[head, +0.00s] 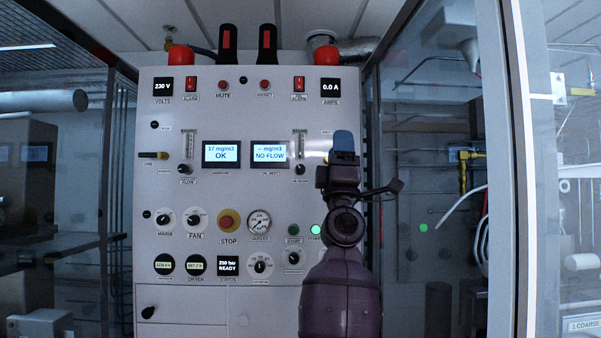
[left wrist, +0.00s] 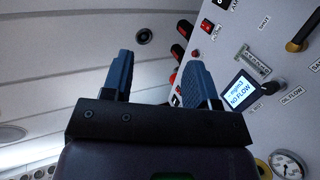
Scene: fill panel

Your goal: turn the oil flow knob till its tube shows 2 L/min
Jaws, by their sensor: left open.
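The oil flow knob (head: 300,170) is a small dark knob on the white panel, right of the NO FLOW display. It also shows in the left wrist view (left wrist: 279,85), above its OIL FLOW label. Its tube (head: 299,144) is a narrow upright scale just above the knob, and appears tilted in the left wrist view (left wrist: 253,62). Its reading is too small to tell. My left gripper (head: 343,142) is in front of the panel, right of the knob and apart from it. In the left wrist view its two blue fingers (left wrist: 160,80) are spread with nothing between them. My right gripper is not seen.
The oil mist display (head: 269,153) reads NO FLOW. A similar tube (head: 189,145) and knob (head: 185,169) stand at the left. A red stop button (head: 228,222) and a round gauge (head: 259,222) sit lower. A pale upright frame (head: 520,170) stands at the right.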

